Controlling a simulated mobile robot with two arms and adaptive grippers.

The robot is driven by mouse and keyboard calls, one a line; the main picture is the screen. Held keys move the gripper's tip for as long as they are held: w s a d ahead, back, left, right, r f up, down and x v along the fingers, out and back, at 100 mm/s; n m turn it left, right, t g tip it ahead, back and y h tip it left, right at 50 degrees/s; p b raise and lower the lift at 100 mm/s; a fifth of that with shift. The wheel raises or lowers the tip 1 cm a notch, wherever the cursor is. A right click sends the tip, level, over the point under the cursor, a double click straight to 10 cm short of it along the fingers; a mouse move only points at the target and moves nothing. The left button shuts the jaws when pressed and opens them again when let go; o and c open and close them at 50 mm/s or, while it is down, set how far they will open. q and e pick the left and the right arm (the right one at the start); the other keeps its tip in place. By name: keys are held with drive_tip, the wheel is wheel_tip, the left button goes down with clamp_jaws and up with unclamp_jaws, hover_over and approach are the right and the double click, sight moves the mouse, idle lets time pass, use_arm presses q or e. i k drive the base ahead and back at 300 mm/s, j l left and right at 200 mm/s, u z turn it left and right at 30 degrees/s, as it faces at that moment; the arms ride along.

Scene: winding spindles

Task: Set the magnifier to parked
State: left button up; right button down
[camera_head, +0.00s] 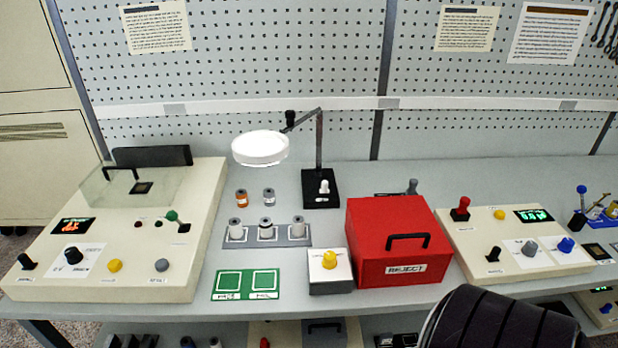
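The magnifier is a bright white round head (260,149) on a dark jointed arm, in the head view. Its arm runs from a thin upright post (319,145) on a black base (320,203) on the bench. The head hangs out to the left of the post, above the bench. A small white knob or lever (323,187) stands on the base; its setting is too small to read. Neither of my grippers shows. A dark ridged rounded part at the bottom right looks like part of my own arm.
A red reject box (398,245) stands right of the magnifier base. A rack with several spindles (266,241) and two small bobbins are below the head. Cream control consoles stand left (110,253) and right (484,264). A pegboard (290,70) backs the bench.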

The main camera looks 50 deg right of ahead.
sight(261, 148)
drive_tip(key=z, duration=1.3)
